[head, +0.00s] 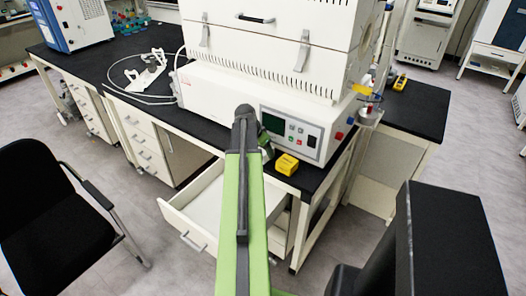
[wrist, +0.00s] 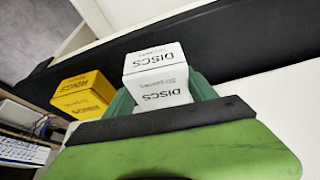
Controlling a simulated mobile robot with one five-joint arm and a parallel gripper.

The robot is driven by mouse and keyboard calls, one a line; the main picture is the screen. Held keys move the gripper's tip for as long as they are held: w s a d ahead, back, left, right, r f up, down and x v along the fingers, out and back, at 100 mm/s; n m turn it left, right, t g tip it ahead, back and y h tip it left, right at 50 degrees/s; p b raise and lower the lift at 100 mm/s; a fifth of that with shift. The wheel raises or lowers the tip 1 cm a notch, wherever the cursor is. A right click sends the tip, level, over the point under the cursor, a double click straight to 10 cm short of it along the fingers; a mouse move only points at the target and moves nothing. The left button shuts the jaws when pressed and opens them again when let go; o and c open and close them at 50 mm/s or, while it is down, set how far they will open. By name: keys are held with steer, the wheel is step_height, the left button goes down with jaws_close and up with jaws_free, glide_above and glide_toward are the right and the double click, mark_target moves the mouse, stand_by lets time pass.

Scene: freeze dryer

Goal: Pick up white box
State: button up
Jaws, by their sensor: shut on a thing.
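The white box (wrist: 156,75), printed with "DISCS", is in the middle of the wrist view. My gripper (wrist: 162,92) has a green finger on each side of it and is shut on it. I cannot tell from this view whether the box touches the black bench top. In the head view my green arm hides the white box and most of my gripper, at the bench edge in front of the white machine.
A yellow box (head: 287,164) stands on the black bench edge, right of my arm; the wrist view shows it left of the white box (wrist: 82,95). The large white machine (head: 250,95) stands behind. A drawer (head: 190,226) is open below. A black chair (head: 45,215) is at left.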

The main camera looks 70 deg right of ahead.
step_height(320, 180, up, 28)
steer(key=p, duration=2.7)
steer(key=shift+p, duration=0.3)
steer(key=shift+f, duration=0.1)
